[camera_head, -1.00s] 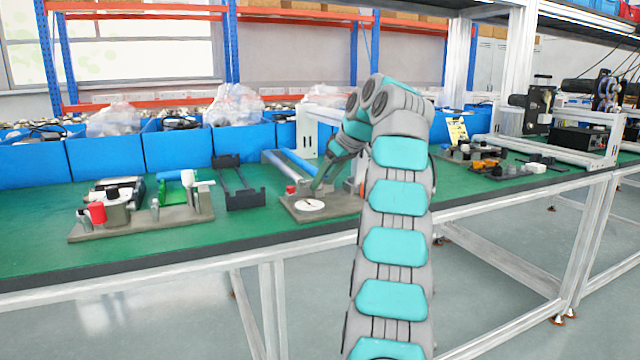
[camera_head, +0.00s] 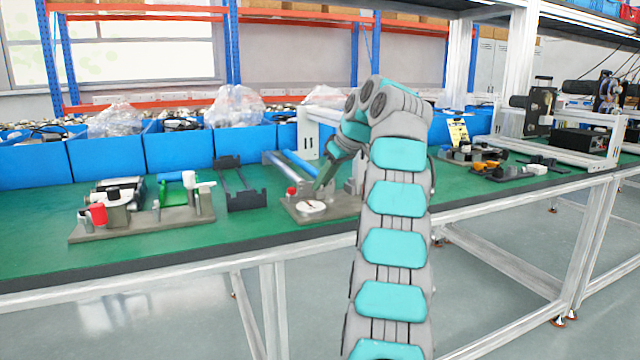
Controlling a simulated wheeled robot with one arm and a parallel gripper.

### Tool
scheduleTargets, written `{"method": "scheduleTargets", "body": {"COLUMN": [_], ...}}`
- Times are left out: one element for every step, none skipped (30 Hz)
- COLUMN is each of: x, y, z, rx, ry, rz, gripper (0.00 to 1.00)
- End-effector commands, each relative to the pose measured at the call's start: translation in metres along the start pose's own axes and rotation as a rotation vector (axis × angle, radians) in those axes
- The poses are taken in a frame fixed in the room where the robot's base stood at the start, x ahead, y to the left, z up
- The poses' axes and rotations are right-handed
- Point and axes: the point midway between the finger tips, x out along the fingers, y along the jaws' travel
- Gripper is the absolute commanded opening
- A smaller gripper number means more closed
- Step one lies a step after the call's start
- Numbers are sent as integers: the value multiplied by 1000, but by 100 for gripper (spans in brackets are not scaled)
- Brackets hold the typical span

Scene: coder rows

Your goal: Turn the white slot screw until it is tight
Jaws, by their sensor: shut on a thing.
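A grey base plate (camera_head: 335,214) lies on the green bench near the middle. A round white disc (camera_head: 311,208) with a thin dark-red mark sits at its front left, and a small red knob (camera_head: 292,191) stands behind it. My gripper (camera_head: 319,187) points steeply down to the plate just behind the disc. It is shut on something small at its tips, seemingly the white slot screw. The fingers cover that spot, so the screw's head and slot cannot be made out. My arm also covers the plate's right end.
A fixture with a red cap (camera_head: 98,213) and grey posts stands on the bench to the left. A dark bracket (camera_head: 240,184) stands between it and the plate. Blue bins (camera_head: 180,150) line the back. Black and orange parts (camera_head: 495,168) lie at the right.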

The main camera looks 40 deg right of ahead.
Motion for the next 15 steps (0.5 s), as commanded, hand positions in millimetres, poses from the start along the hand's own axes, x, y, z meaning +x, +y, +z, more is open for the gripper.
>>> {"method": "scheduleTargets", "body": {"x": [6,6,6,7,8,9,11,12,12,10,9,10,11,11,9], "y": [-8,-8,-8,-9,-9,-10,-11,-12,-12,-13,-13,-14,-14,-14,-14], "z": [-3,-3,-3,-3,-2,-1,-1,0,0,-1,-2,-1,-1,-1,-3], "rx": [-13,-13,-11,-6,1,17,34,51,77,97,118,146,165,185,213], "ry": [-5,-5,-5,-6,-6,-8,-10,-11,-10,-8,-9,-12,-13,-11,-11], "rz": [-17,-17,-16,-14,-10,0,9,21,42,57,70,85,98,113,132], "gripper": [0,0,0,0,0,0,0,0,0,0,0,0,0,0,0]}}
